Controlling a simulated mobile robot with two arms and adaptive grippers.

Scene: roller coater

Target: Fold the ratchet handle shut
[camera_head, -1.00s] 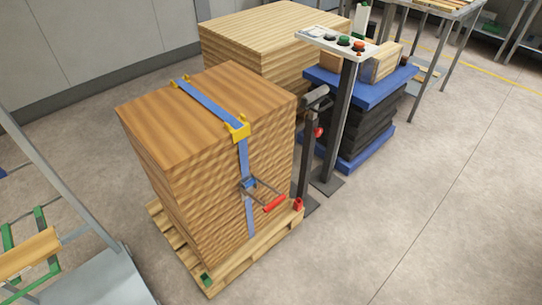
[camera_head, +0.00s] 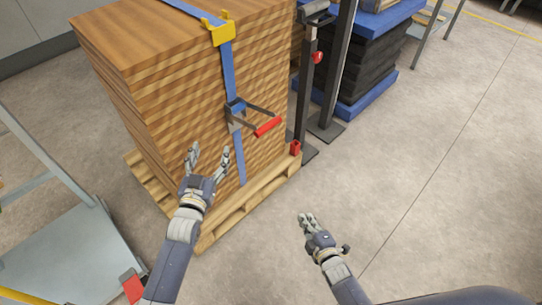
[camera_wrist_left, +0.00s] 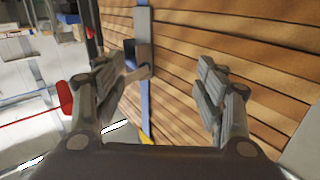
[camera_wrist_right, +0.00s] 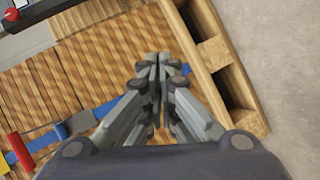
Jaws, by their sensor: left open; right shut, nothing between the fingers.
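The ratchet (camera_head: 236,110) sits on the blue strap (camera_head: 227,72) on the front face of the board stack. Its handle, with a red grip (camera_head: 268,127), sticks out from the stack toward the right. My left gripper (camera_head: 209,153) is open and empty, left of and below the ratchet. In the left wrist view the strap (camera_wrist_left: 144,40) runs between the open fingers, with the red grip (camera_wrist_left: 65,98) by the left finger. My right gripper (camera_head: 306,218) is shut and empty, below and right of the handle. In the right wrist view the red grip (camera_wrist_right: 20,150) shows at lower left.
The wooden board stack (camera_head: 165,75) stands on a pallet (camera_head: 262,192). A yellow corner guard (camera_head: 219,29) holds the strap at the top edge. A dark post (camera_head: 302,90) stands close right of the handle. A grey metal table (camera_head: 62,255) is at left. Floor at right is clear.

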